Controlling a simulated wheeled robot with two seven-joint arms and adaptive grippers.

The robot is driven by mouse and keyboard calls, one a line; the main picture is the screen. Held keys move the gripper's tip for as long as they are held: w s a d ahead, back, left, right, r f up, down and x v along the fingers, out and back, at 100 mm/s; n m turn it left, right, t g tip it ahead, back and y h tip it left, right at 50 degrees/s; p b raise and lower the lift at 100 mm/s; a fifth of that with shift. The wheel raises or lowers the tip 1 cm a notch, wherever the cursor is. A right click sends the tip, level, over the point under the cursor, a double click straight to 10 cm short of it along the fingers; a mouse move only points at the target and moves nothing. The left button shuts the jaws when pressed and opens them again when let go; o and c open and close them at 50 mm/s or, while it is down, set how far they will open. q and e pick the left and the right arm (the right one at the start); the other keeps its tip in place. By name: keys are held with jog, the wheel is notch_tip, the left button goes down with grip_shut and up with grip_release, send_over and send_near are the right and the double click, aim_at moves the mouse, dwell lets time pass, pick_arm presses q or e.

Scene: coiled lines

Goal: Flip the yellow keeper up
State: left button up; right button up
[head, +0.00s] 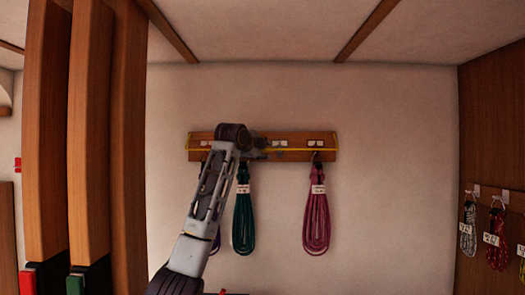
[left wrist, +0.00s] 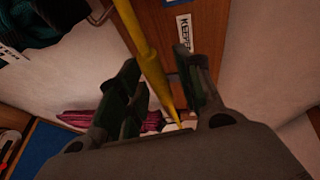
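The yellow keeper (head: 300,150) is a thin bar lying level along the front of a wooden board (head: 203,139) on the back wall. My left gripper (head: 262,150) is up at the middle of this board, and my wrist hides part of the bar. In the left wrist view the keeper (left wrist: 147,50) passes between the two fingers of my left gripper (left wrist: 156,60). The fingers stand apart, with some gap visible beside the bar; I cannot tell whether either touches it. My right gripper is not in view.
A green coil (head: 243,222) and a magenta coil (head: 316,222) hang below the board; a purple coil is mostly behind my arm. Wooden posts (head: 92,130) stand at the left. More coils (head: 497,240) hang on the right wall. A "KEEPER" label (left wrist: 185,34) is on the board.

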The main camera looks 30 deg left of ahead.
pick_arm(q)
jog(key=shift+f, duration=0.1)
grip_shut()
